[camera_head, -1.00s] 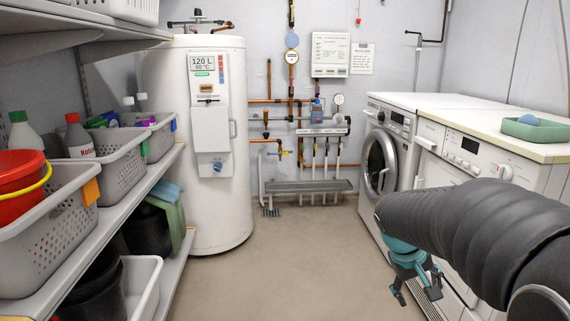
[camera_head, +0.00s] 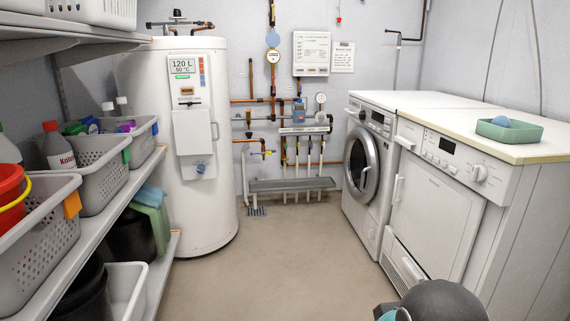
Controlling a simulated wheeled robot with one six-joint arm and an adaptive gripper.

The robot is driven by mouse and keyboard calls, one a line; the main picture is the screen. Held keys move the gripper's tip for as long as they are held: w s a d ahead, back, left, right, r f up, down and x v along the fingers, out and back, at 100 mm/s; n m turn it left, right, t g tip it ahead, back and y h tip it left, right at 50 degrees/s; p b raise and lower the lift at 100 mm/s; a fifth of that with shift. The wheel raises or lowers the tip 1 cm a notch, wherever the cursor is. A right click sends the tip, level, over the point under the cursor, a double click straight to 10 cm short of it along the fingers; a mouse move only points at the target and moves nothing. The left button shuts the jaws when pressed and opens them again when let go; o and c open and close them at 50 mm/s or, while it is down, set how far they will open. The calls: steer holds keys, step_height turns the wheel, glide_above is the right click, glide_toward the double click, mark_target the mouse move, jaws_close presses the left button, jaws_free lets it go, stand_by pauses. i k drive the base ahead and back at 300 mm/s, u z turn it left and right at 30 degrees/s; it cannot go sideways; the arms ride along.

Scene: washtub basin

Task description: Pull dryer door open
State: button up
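The white dryer (camera_head: 518,200) stands at the right, in front of the washing machine. Its square white door (camera_head: 432,220) looks shut, flush with the front. A white vertical handle (camera_head: 397,190) sits on the door's left edge. A control panel with a knob is above the door. A dark rounded part of my arm shows at the bottom edge, low in front of the dryer, with a bit of teal at its left. My gripper's fingers are not visible, and nothing of mine is seen touching the door.
The washing machine (camera_head: 362,195) with a round door stands beyond the dryer. A green tray (camera_head: 510,133) lies on the worktop (camera_head: 470,130). A water heater (camera_head: 200,215) and shelves with baskets (camera_head: 30,240) are at the left. The floor (camera_head: 270,270) between is clear.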

mark_target(438, 217)
steer(key=u, duration=0.55)
steer(key=i, duration=1.05)
steer(key=z, duration=0.55)
